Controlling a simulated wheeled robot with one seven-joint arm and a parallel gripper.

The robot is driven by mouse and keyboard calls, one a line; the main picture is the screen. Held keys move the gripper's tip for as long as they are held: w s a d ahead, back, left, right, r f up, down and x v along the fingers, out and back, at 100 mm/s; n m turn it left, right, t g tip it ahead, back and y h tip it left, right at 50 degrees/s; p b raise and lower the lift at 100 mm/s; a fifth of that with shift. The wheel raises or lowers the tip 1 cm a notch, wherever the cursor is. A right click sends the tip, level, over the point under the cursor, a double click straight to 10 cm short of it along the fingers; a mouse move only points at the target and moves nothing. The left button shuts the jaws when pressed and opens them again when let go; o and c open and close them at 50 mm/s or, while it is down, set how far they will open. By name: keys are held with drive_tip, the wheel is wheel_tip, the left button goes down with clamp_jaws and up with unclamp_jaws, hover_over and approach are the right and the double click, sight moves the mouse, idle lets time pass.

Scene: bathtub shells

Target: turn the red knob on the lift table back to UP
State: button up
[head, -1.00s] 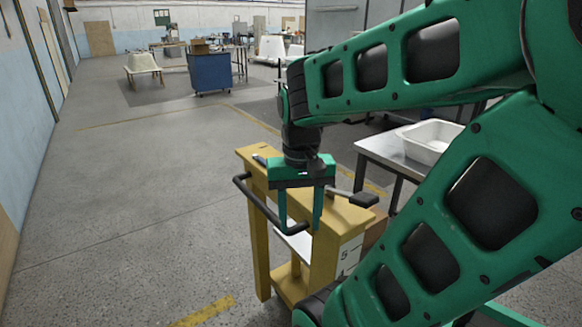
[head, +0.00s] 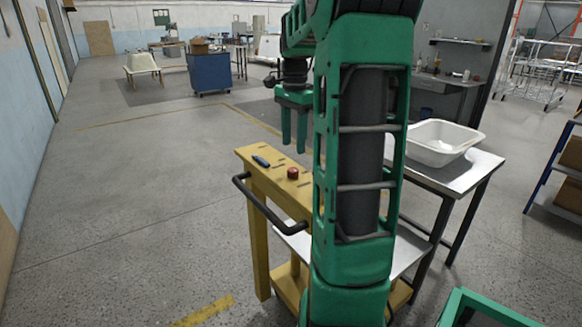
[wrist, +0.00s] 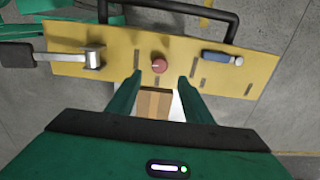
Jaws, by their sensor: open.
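The red knob (head: 293,173) stands on the yellow top panel (head: 246,153) of the lift table. In the wrist view the knob (wrist: 160,66) shows between and just beyond my two fingertips. My gripper (head: 294,148) is open and empty, pointing down above the panel and apart from the knob. Dark marks lie on the panel around the knob, but no lettering can be read. A blue-grey handled item (wrist: 222,58) lies right of the knob in the wrist view. A lever with a dark grip (wrist: 18,55) is at the left.
A black push bar (head: 262,210) runs along the panel's side. A metal table (head: 475,170) with a white basin (head: 440,142) stands to the right. A blue cart (head: 209,73) is far back. Open floor lies to the left.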

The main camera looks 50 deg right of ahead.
sight(293, 169)
wheel_tip(293, 169, down, 9)
drive_tip(key=shift+r, duration=0.1)
idle(0.3)
